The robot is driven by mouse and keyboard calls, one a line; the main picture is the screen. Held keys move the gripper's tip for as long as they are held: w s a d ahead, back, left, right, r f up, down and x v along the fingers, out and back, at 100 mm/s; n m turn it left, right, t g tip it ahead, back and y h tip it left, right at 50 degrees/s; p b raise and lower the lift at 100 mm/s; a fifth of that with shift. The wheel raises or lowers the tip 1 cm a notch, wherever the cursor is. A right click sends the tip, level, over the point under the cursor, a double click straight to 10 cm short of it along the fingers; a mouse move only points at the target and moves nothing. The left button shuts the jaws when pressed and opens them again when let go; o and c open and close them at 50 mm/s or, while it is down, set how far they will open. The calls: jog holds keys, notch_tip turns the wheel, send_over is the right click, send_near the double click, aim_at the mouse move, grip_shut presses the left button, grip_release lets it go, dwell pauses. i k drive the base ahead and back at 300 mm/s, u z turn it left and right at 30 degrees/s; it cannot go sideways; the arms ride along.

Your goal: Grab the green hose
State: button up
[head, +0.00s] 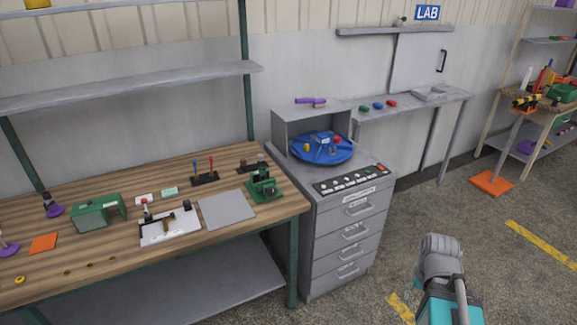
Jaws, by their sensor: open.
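No green hose can be made out in the head view. Green items do show, but none is clearly a hose: a green box-shaped device (98,213) and a green fixture (264,188) on the wooden bench, and a green object (560,92) on the far right bench, too small to identify. My gripper is not in view. Only a grey part of my arm and a teal part of my body show at the bottom right.
The wooden bench (290,202) fills the left, with a shelf (130,85) above. A grey drawer cabinet (345,235) with a blue round turntable (322,150) stands beside it. An orange plate (491,183) carries a post at right. The floor (440,195) between is clear.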

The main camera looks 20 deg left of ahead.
aim_at(262, 168)
jog(key=u, duration=0.05)
jog(key=i, duration=1.2)
jog(key=u, duration=0.4)
